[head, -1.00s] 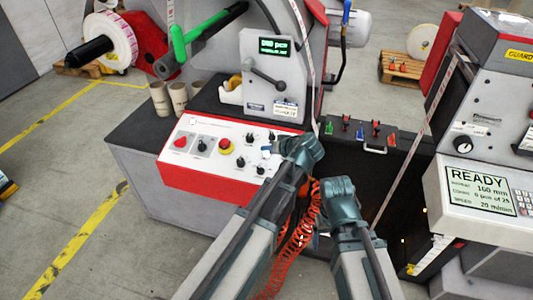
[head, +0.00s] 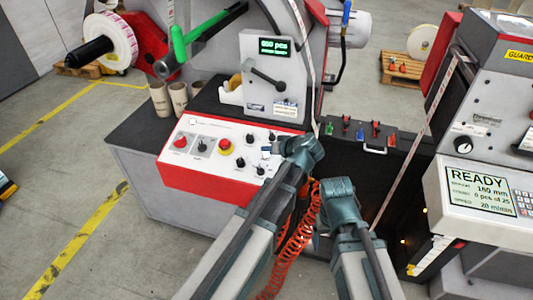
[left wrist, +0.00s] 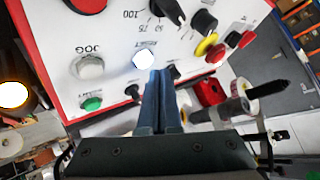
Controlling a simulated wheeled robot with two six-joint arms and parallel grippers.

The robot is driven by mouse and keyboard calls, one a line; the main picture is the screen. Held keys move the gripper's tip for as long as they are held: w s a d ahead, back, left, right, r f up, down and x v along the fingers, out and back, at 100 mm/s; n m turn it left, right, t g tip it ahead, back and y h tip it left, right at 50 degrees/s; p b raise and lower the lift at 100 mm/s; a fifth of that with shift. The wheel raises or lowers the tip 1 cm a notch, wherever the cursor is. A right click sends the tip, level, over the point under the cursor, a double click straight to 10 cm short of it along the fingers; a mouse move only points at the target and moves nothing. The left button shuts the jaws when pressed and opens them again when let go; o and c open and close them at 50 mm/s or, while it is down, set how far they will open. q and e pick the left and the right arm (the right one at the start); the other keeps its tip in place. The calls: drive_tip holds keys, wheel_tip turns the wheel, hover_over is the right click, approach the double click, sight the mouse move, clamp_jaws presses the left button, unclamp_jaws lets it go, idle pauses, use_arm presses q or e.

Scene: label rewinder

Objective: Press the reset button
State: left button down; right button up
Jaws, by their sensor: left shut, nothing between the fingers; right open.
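The reset button (left wrist: 143,57) is a bright, white-blue lit cap under the word RESET on the white control panel (left wrist: 118,28) in the left wrist view. My left gripper (left wrist: 163,74) is shut and empty, its fingertips just beside and below the button in that view. I cannot tell whether they touch the panel. In the head view my left gripper (head: 270,151) is over the right end of the red-edged panel (head: 188,166), and the wrist hides some controls there. My right gripper (head: 336,192) is open, low in front of the dark cabinet; its fingers are mostly hidden.
A grey JOG button (left wrist: 88,66) and a green button (left wrist: 92,103) sit near the reset button. A red emergency stop (head: 225,146) and several black knobs are further left. An orange coiled hose (head: 285,258) hangs between my arms. The READY screen (head: 477,188) stands right.

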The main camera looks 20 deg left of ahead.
sight(267, 164)
use_arm(q)
drive_tip(key=shift+f, duration=0.1)
idle(0.5)
drive_tip(key=shift+w+f+b, duration=0.15)
drive_tip(key=shift+f+b, duration=0.15)
drive_tip(key=shift+b, duration=0.1)
drive_tip(key=shift+w+f+b, duration=0.1)
drive_tip(key=shift+f+b, duration=0.3)
idle(0.5)
drive_tip(key=shift+r, duration=0.1)
idle(0.3)
drive_tip(key=shift+s+r+p, duration=0.25)
drive_tip(key=shift+r+p, duration=0.5)
drive_tip(key=shift+p, duration=0.1)
drive_tip(key=r+p, duration=0.2)
drive_tip(key=s+r+p, duration=0.1)
drive_tip(key=r+p, duration=0.1)
drive_tip(key=shift+s+r+p, duration=0.15)
drive_tip(key=shift+r+p, duration=0.2)
